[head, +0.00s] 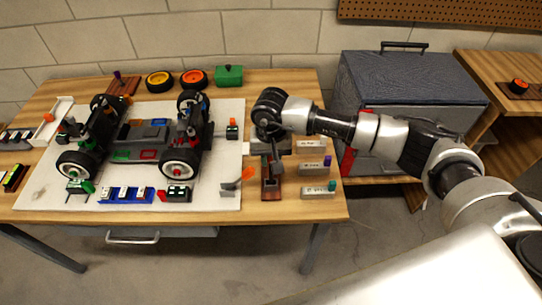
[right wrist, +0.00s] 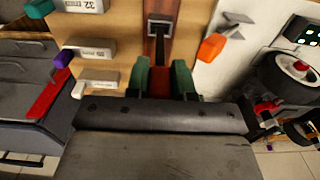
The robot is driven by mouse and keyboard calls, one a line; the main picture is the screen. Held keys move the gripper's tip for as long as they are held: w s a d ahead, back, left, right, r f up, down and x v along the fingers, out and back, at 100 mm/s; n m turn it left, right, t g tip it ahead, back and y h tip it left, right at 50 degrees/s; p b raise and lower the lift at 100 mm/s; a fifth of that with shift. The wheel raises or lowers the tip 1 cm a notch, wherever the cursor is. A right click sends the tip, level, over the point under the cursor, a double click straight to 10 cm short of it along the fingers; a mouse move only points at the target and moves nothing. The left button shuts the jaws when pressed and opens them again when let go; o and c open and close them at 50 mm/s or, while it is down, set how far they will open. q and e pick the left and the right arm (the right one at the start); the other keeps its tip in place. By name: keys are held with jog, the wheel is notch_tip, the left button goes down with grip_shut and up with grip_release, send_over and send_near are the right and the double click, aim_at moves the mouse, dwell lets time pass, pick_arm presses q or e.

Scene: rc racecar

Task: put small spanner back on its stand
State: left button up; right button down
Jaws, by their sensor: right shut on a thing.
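My right gripper (head: 275,166) points down over the right part of the workbench, above a wooden stand (head: 271,194). In the right wrist view its two green-padded fingers (right wrist: 166,82) are shut on a red part, which I take to be the handle of the small spanner (right wrist: 160,83). The wooden stand (right wrist: 184,35) lies just beyond the fingertips with a dark metal piece along its middle. I cannot tell whether the spanner touches the stand. The spanner is mostly hidden by my gripper in the head view. My left gripper is not in view.
Labelled grey blocks with coloured-handled tools (head: 318,191) stand just right of the stand. An orange-handled tool (head: 246,175) is at its left. The RC car (head: 140,135) sits on a white mat (head: 215,195). A grey cabinet (head: 400,85) stands right of the bench.

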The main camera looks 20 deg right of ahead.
jog(key=shift+f, duration=0.2)
jog(key=c, duration=0.9)
grip_release()
notch_tip(320, 180, up, 11)
jog(key=shift+f+b, duration=0.1)
jog(key=shift+b, duration=1.05)
